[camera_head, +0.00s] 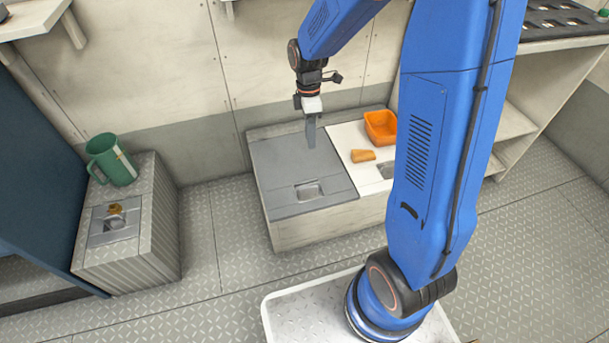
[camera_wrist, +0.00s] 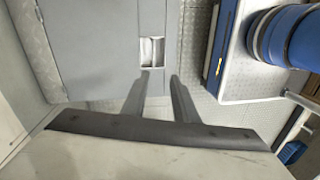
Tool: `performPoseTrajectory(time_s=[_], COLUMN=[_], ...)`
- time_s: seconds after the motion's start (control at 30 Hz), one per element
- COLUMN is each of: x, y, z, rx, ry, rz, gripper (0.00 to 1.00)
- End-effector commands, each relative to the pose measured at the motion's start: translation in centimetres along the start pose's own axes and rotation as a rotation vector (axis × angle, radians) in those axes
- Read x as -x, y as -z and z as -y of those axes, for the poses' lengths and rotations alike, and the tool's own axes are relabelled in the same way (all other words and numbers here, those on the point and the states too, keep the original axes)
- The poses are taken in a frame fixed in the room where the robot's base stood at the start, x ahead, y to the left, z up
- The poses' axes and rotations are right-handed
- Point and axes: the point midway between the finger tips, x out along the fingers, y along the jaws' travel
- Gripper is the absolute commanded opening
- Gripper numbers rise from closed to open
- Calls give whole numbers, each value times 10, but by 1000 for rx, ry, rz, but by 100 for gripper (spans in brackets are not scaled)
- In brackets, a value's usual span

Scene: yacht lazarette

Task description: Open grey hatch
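The grey hatch (camera_head: 283,165) lies flat and closed on top of a low locker against the back wall. Its recessed handle (camera_head: 308,191) is near the hatch's front edge. In the wrist view the grey hatch (camera_wrist: 92,45) fills the upper left, and the pale handle recess (camera_wrist: 151,52) lies just beyond the fingertips. My gripper (camera_head: 311,142) points down over the rear right part of the hatch, behind the handle. In the wrist view my gripper (camera_wrist: 161,75) has its two fingers apart with nothing between them. Whether the fingertips touch the hatch is unclear.
A white lid (camera_head: 346,140) adjoins the hatch on the right, carrying an orange bin (camera_head: 380,127) and a small orange-brown object (camera_head: 362,155). A green mug (camera_head: 111,160) stands on a ribbed box (camera_head: 146,220) at left. The floor (camera_head: 215,235) between is clear.

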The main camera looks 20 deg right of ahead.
Motion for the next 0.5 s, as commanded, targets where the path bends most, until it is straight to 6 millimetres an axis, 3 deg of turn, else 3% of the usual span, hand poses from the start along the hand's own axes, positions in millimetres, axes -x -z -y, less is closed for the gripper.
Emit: performPoseTrajectory(time_s=[0.13, 0.5], x=[-23, -50], y=[7, 11], z=[-14, -19], rx=[89, 140], ry=[37, 57], rz=[8, 10], gripper=[26, 26])
